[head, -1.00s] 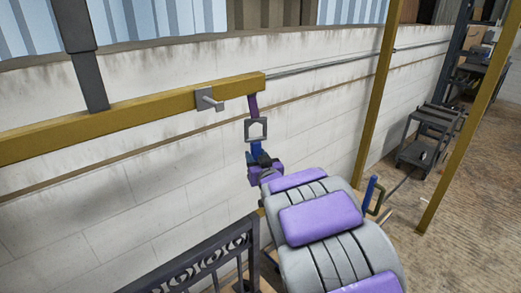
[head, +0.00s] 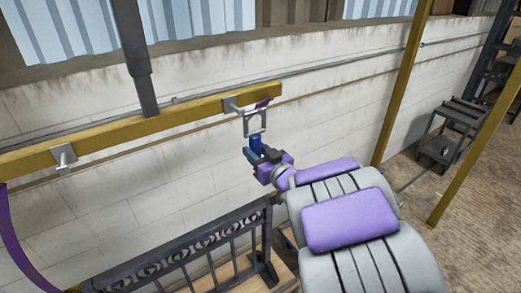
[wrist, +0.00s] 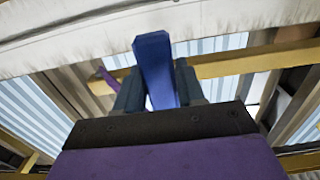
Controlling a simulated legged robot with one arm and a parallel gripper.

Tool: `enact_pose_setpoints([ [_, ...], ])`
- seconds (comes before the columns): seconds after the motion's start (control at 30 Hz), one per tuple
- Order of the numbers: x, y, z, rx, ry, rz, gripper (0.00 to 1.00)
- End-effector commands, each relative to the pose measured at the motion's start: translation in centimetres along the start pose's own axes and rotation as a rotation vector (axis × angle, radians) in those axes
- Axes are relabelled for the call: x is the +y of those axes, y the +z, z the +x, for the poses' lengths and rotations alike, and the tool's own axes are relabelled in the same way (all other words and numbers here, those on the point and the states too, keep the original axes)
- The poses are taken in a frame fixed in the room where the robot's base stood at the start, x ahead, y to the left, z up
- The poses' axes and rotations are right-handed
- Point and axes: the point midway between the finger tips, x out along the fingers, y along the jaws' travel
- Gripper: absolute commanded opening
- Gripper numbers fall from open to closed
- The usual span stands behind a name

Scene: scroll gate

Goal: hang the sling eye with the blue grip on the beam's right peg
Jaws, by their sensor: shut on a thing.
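The yellow beam (head: 190,110) has a left peg (head: 64,156) and a right peg (head: 236,105) on grey plates. The sling eye, a grey frame (head: 265,122), is upright just beside the right peg's tip, below the beam's right end. I cannot tell whether the peg passes through it. A purple strap (head: 264,103) shows above the eye. My gripper (head: 257,154) is shut on the blue grip (head: 256,142) under the eye. In the wrist view the blue grip (wrist: 153,65) stands between the dark fingers, and the eye is not clearly visible.
A purple strap (head: 14,245) hangs at the far left. A dark ornate railing (head: 185,245) stands below the beam. A yellow post (head: 402,80) and a grey cart (head: 452,130) are to the right. A pale wall (head: 130,190) is behind the beam.

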Motion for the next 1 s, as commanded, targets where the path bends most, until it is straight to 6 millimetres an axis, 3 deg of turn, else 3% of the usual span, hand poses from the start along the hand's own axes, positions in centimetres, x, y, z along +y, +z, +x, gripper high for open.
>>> enact_pose_setpoints([
  [1.0,0.0,0.4,4.4,0.0,0.002,0.0,0.02],
])
